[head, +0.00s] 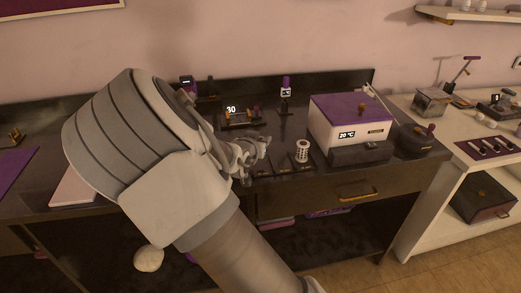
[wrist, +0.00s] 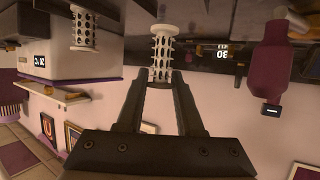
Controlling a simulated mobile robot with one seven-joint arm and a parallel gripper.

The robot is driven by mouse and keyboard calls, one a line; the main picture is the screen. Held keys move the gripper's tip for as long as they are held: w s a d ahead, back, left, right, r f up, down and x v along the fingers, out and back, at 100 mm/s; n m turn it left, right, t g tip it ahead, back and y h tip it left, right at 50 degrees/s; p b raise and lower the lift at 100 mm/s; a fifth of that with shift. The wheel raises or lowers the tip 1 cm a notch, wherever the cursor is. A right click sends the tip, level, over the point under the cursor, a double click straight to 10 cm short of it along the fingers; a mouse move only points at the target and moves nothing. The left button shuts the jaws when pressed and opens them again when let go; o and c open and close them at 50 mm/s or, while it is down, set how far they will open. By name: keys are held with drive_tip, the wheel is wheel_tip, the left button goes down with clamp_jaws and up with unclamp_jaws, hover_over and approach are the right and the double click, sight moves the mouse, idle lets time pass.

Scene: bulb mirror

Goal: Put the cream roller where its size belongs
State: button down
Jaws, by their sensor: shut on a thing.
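My gripper (head: 262,147) reaches over the dark counter from the left. In the wrist view my gripper (wrist: 159,82) is shut on a pale cream roller (wrist: 161,50), a slim perforated cylinder with wider ends. Dark flat spots with small markings (head: 283,166) lie in a row at the counter's front; the markings are unreadable.
A white box with a purple lid (head: 350,112) reading 20 °C stands to the right. A low dark stand (head: 240,121) under a "30" display is behind my gripper.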

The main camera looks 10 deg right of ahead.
drive_tip(key=shift+f+b, duration=0.45)
drive_tip(key=shift+f, duration=1.25)
drive_tip(key=shift+f, duration=0.2)
drive_tip(key=c, duration=0.5)
unclamp_jaws()
drive_tip(key=shift+c, duration=0.2)
drive_tip(key=shift+r, duration=0.1)
